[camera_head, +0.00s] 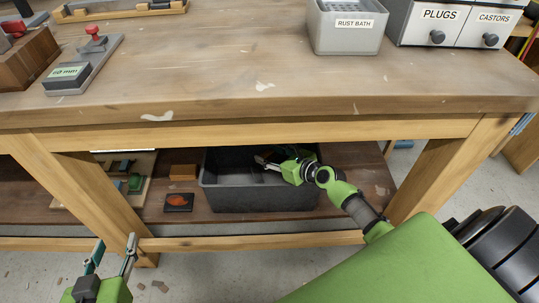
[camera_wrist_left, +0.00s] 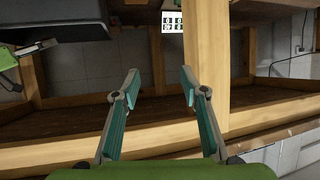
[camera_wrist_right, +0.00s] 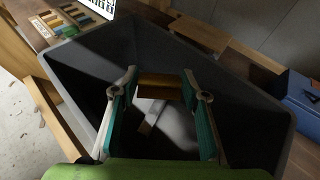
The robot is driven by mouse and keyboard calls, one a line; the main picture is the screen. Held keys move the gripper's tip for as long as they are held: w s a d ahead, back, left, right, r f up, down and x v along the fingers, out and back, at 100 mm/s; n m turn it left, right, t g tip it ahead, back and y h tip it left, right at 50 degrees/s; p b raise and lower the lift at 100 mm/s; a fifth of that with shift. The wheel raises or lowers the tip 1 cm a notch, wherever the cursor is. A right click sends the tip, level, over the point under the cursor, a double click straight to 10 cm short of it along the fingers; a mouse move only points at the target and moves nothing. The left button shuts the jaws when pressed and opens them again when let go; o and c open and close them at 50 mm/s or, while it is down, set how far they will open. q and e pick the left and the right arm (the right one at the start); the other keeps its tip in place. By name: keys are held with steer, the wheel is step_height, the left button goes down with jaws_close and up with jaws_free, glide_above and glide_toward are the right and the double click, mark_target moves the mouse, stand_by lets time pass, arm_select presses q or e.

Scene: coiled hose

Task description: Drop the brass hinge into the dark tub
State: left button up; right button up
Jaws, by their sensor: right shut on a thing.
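The dark tub (camera_head: 262,198) stands on the lower shelf of the bench, and its dark walls (camera_wrist_right: 75,75) surround my gripper in the right wrist view. My right gripper (camera_head: 262,162) reaches into the tub's opening. In the right wrist view, its fingers (camera_wrist_right: 160,82) are shut on the brass hinge (camera_wrist_right: 160,88), a brownish-gold plate held between the tips above the tub floor. The hinge cannot be made out in the head view. My left gripper (camera_head: 112,252) is open and empty in front of the bench; its spread fingers also show in the left wrist view (camera_wrist_left: 159,85).
A wooden block (camera_head: 183,172) and a dark box with an orange mark (camera_head: 178,202) sit left of the tub. The bench top overhangs the shelf. A pale strip (camera_wrist_right: 152,118) lies inside the tub. A blue box (camera_wrist_right: 300,98) stands beside it.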

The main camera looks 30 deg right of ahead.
arm_select(q)
steer(key=shift+w+d+r+t+h+b, duration=0.1)
steer(key=shift+w+d+r+t+h, duration=0.1)
steer(key=shift+w+r+t, duration=0.4)
steer(key=shift+w+d+r+t+h+b, duration=0.15)
steer(key=shift+d+r+t, duration=0.1)
steer(key=shift+r, duration=0.7)
steer(key=shift+w+d+r+t+h+b, duration=0.15)
steer(key=shift+w+r+t, duration=0.25)
steer(key=shift+r, duration=0.35)
arm_select(e)
steer(key=shift+f, duration=0.4)
arm_select(q)
steer(key=shift+s, duration=0.1)
arm_select(e)
steer(key=o, duration=1.2)
steer(key=v, duration=1.2)
